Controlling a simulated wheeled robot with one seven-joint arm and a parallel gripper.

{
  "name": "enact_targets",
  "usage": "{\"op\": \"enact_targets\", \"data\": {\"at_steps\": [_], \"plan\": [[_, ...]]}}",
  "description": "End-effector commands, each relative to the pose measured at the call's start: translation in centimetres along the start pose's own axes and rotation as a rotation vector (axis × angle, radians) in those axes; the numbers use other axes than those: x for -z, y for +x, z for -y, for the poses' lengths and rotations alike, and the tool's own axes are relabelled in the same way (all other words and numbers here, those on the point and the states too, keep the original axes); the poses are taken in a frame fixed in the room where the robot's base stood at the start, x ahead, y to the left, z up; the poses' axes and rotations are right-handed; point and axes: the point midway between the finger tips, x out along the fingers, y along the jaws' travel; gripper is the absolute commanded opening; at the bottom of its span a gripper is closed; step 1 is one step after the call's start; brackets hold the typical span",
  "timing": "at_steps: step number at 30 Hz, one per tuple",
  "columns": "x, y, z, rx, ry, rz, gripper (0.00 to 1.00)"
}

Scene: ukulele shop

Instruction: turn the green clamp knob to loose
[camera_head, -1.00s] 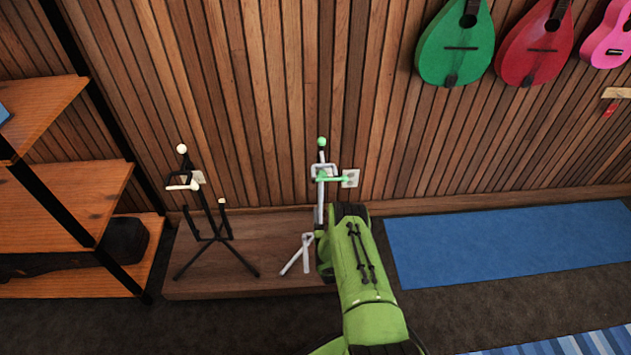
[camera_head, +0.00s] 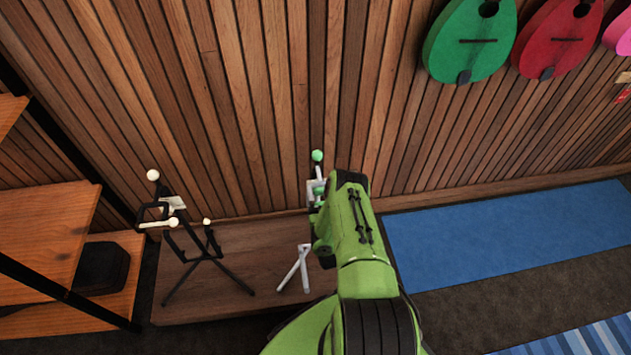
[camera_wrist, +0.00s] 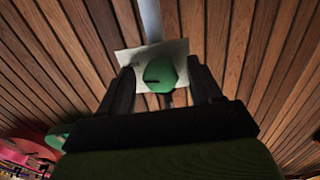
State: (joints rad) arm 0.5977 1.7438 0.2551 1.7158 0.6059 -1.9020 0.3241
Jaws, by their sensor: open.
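The green clamp knob (camera_wrist: 160,75) shows in the wrist view as a rounded green piece with a dark mark on its face. My gripper (camera_wrist: 164,82) is open, with one dark finger on each side of the knob. I cannot tell whether either finger touches it. In the head view, the pale stand (camera_head: 304,268) has a green ball (camera_head: 317,156) at its top and a bit of green (camera_head: 319,190) on its clamp. My green arm covers part of the stand and hides the fingers there.
A pale plate (camera_wrist: 128,57) lies behind the knob, against the slatted wall. A black stand (camera_head: 205,255) with cream tips stands left on the same wooden platform (camera_head: 237,295). Shelves (camera_head: 45,225) are far left. A blue mat (camera_head: 500,238) lies right; ukuleles (camera_head: 468,50) hang above.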

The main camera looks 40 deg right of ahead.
Motion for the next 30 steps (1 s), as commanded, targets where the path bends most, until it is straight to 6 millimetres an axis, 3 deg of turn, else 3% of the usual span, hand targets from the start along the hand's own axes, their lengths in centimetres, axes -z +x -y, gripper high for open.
{"op": "enact_targets", "data": {"at_steps": [9, 20, 30], "plan": [[-0.05, -0.23, -0.04, 0.0, 0.0, 0.001, 0.63], [-0.03, -0.2, -0.03, 0.0, 0.0, 0.0, 0.09], [0.08, -0.19, 0.01, 0.001, -0.059, -0.001, 0.09]]}}
